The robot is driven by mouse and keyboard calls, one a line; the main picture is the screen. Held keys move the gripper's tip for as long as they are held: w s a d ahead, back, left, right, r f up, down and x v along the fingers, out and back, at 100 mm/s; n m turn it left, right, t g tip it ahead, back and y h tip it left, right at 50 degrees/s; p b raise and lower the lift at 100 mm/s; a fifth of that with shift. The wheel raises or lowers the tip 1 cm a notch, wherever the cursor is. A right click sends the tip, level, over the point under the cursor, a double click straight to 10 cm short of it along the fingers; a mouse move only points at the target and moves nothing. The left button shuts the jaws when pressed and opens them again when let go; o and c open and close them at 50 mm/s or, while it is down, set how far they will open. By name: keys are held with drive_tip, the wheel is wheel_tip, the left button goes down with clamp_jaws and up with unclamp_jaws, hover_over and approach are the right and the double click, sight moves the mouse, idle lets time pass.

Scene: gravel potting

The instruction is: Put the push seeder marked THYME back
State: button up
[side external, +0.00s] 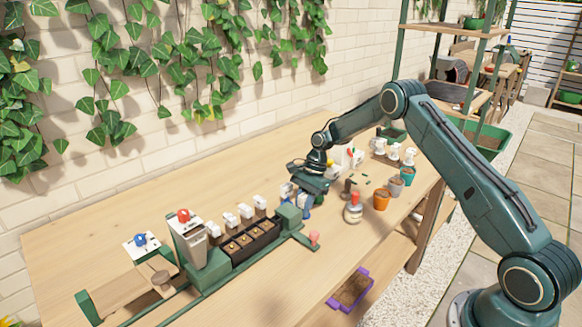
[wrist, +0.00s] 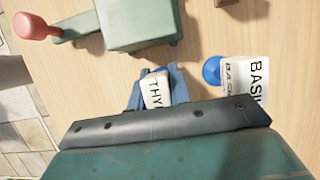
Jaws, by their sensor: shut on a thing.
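The push seeder marked THYME shows in the wrist view as a white label (wrist: 153,92) reading "THY", the rest cut off by my gripper. My gripper (wrist: 158,88) is shut on it, with blue-grey parts on both sides of the label. In the side view my gripper (side external: 308,190) is low over the bench, just right of the green end block (side external: 289,217). A second seeder, marked BASIL (wrist: 257,82), with a blue knob (wrist: 211,70), is to the right in the wrist view, apart from the THYME one. Whether the THYME seeder touches the bench is hidden.
A black tray with several soil cells (side external: 250,243) sits in the green fixture, with white-tagged pieces behind it. A pink-knobbed lever (side external: 314,238) sticks out in front. A white-and-red jar (side external: 353,208), an orange pot (side external: 381,199) and other pots stand to the right. The bench's left back is clear.

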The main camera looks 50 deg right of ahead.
drive_tip(key=o, duration=0.9)
drive_tip(key=shift+c, duration=0.2)
drive_tip(key=v, duration=1.2)
drive_tip(key=shift+r, duration=0.15)
